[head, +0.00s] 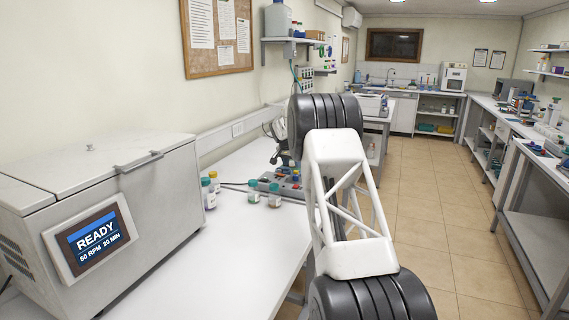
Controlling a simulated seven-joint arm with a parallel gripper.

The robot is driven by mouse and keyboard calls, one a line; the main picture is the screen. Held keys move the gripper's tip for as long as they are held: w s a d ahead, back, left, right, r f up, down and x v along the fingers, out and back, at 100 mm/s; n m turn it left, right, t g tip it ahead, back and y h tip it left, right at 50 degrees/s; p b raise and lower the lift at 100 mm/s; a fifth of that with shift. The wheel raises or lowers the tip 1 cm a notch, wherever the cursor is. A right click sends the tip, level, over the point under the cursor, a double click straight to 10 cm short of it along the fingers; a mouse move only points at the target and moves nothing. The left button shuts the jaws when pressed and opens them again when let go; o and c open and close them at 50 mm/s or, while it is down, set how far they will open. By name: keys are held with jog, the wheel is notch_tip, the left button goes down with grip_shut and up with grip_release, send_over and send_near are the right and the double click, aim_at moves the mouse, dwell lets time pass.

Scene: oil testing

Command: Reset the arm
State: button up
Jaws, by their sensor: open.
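My arm (345,165) rises from the bottom of the head view, right of the white bench. Its white lattice link runs between two black ribbed joints, one high and one at the bottom edge. I cannot make out my gripper; the arm's own links may hide it. The arm stands apart from the grey machine on the left, with no visible contact.
The grey machine (150,215) has its lid shut and a screen (92,240) reading READY. Several small capped bottles (274,196) stand on the white bench (222,262). The tiled floor (440,225) is clear. Another bench (535,165) runs along the right.

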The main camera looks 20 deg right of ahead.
jog(key=s+a+r+n+y, duration=0.1)
jog(key=s+a+r, duration=0.5)
jog(key=s, duration=0.2)
jog(key=s+a+r+n, duration=0.2)
jog(key=s+a+r, duration=0.45)
jog(key=s, duration=0.25)
jog(key=s+a+r+n+y, duration=0.1)
jog(key=s+a+r, duration=0.3)
jog(key=s, duration=0.6)
jog(key=s+a+r+n, duration=0.15)
jog(key=s+a, duration=0.35)
jog(key=s, duration=0.5)
jog(key=s+a+f+n, duration=0.1)
jog(key=s+a+f, duration=0.2)
jog(key=s, duration=1.1)
jog(key=s+a+f+n+y, duration=0.1)
jog(key=s+a+f+n, duration=0.1)
jog(key=s, duration=1.2)
jog(key=s+a+f+n, duration=0.2)
jog(key=s+a+f, duration=0.2)
jog(key=s, duration=1)
jog(key=shift+s+a+f+y, duration=0.2)
jog(key=shift+a+y, duration=0.2)
jog(key=shift+a, duration=0.7)
